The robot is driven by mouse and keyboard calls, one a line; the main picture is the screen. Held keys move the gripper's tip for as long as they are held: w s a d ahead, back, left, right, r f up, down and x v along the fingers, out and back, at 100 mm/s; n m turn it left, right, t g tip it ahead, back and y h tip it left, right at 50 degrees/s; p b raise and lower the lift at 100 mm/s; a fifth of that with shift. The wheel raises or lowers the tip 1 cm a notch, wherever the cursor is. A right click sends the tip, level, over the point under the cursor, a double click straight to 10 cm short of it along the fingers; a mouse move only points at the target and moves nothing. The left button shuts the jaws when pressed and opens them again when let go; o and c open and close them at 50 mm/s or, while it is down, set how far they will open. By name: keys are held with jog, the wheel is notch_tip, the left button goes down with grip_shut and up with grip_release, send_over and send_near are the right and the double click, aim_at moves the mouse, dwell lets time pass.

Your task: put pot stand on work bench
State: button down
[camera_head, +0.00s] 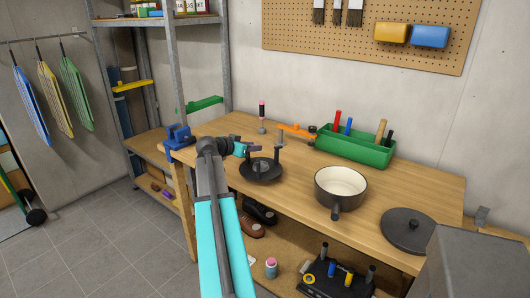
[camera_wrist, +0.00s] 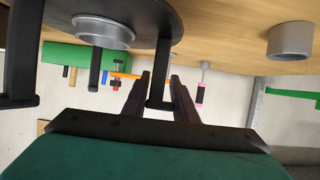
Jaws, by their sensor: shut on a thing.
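The pot stand (camera_head: 262,173) is a dark round plate with upright legs and a light ring at its centre. In the head view it is at the left part of the wooden work bench (camera_head: 400,183), over its top; I cannot tell if it touches. In the wrist view the plate (camera_wrist: 140,12) fills the upper left, with its legs pointing toward the bottom of the picture. My gripper (camera_head: 252,150) is shut on one leg, which shows between the two fingers in the wrist view (camera_wrist: 160,85).
A pot (camera_head: 340,188) and a dark lid (camera_head: 407,230) stand right of the stand. A green tool caddy (camera_head: 355,148) and a pink-handled tool (camera_head: 262,112) are behind. A blue vise (camera_head: 178,135) is at the left end. A silver cylinder (camera_wrist: 290,40) shows in the wrist view.

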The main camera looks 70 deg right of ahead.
jog(key=s+d, duration=0.1)
jog(key=s, duration=0.1)
jog(key=s+d+p, duration=0.1)
jog(key=d, duration=0.1)
jog(key=shift+s+d+f, duration=0.15)
jog(key=shift+s+d, duration=0.1)
jog(key=shift+s, duration=0.15)
jog(key=shift+f+p, duration=0.55)
jog(key=shift+f, duration=1.2)
jog(key=c, duration=1.4)
grip_release()
jog(key=shift+f, duration=0.1)
jog(key=shift+c, duration=0.2)
jog(key=shift+a, duration=0.1)
notch_tip(320, 180, up, 4)
jog(key=b, duration=0.2)
send_over(247, 168)
jog(key=shift+r, duration=0.35)
